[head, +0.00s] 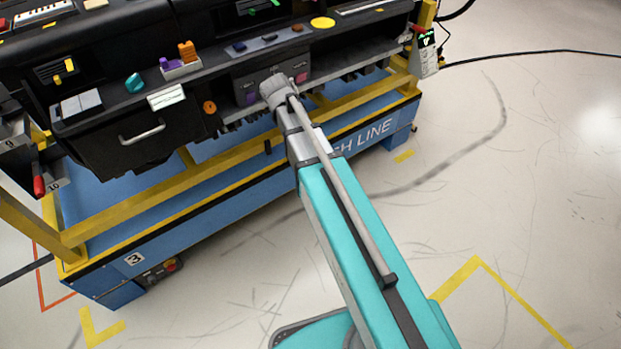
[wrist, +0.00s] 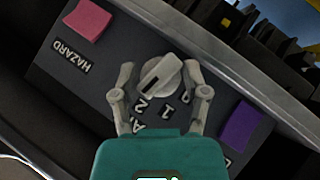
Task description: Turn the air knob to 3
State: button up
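The air knob (wrist: 160,78) is a light grey dial with a raised bar and a dark mark at the bar's lower-left end. It sits on a dark panel with the labels 0, 1 and 2 below it; the mark points lower left, roughly towards the 2. No 3 can be read; my left finger covers part of that side. My gripper (wrist: 160,69) has one finger on each side of the knob, with a visible gap at the left; contact on the right is unclear. In the head view my gripper (head: 275,88) hides the knob.
A pink HAZARD button (wrist: 87,20) and a purple button (wrist: 240,126) flank the knob on the panel (head: 262,72). A metal edge and dark brackets (wrist: 275,40) lie beyond it. A drawer (head: 130,137) with a handle is at left in the head view.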

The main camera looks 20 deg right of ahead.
jog(key=shift+a+f+n+t+h+b, duration=0.15)
jog(key=shift+n+t+h+b, duration=0.4)
jog(key=shift+h+b, duration=0.45)
jog(key=shift+d+f+n+t+h+b, duration=0.1)
jog(key=shift+n+t+h+b, duration=0.45)
jog(key=shift+b, duration=0.75)
jog(key=n+t+h+b, duration=0.2)
jog(key=n+b, duration=0.1)
jog(key=b, duration=0.3)
jog(key=shift+f+t, duration=0.1)
jog(key=shift+t, duration=0.2)
jog(key=shift+s+a+n+h, duration=0.1)
jog(key=shift+s+n+h, duration=0.1)
jog(key=shift+n+h, duration=0.1)
jog(key=v, duration=1.3)
jog(key=s+d+f+m+g+b, duration=0.3)
jog(key=s+d+f+m+g, duration=0.1)
jog(key=f, duration=0.6)
jog(key=s+d+f+m+g+y+b, duration=0.1)
jog(key=s+d+f+m+g+b, duration=0.3)
jog(key=f, duration=0.7)
jog(key=shift+s+d+m+g, duration=0.45)
jog(key=shift+d+m+g, duration=0.45)
jog(key=shift+d+g, duration=0.3)
jog(key=shift+a+y, duration=0.1)
jog(key=shift+y, duration=0.15)
